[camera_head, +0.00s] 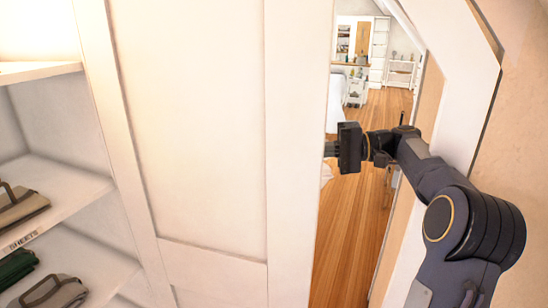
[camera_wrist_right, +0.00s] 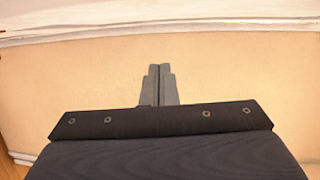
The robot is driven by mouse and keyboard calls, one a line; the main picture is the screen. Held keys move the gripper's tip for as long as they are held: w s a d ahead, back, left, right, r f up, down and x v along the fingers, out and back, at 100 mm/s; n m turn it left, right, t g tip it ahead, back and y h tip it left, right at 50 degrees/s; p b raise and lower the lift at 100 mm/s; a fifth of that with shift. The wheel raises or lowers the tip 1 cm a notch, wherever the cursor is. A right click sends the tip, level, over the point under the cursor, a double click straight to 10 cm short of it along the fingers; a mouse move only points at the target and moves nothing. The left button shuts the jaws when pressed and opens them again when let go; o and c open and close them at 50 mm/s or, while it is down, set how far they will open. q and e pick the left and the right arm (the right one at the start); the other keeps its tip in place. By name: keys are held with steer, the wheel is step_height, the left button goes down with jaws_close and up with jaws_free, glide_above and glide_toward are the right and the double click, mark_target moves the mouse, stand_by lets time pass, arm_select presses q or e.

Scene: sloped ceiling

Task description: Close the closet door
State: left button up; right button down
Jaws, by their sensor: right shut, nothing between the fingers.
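The closet door (camera_head: 190,120) is a tall white panelled door filling the middle of the head view. Open shelves of the closet show to its left, uncovered. My right gripper (camera_head: 328,149) is at the door's right edge, with its fingers pointing left toward it; I cannot tell whether they touch. In the right wrist view the fingers (camera_wrist_right: 159,72) are together and empty, in front of a pale beige surface with white trim along its top. My left gripper is not in view.
Closet shelves (camera_head: 75,190) at the left hold fabric bins, one shelf labelled "SHEETS". Right of the door, a narrow opening shows a wooden floor (camera_head: 345,235) and a room beyond. A white-trimmed sloped wall (camera_head: 470,80) stands close behind my right arm.

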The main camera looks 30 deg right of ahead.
mark_target(266, 153)
steer(key=shift+y, duration=0.6)
steer(key=w+a+p, duration=0.1)
steer(key=a, duration=0.2)
steer(key=w+a+p, duration=0.1)
steer(key=a, duration=0.3)
steer(key=w+a+r+p, duration=0.1)
steer(key=a, duration=0.2)
steer(key=shift+a, duration=0.4)
steer(key=shift+s+a, duration=0.1)
steer(key=shift+s, duration=0.05)
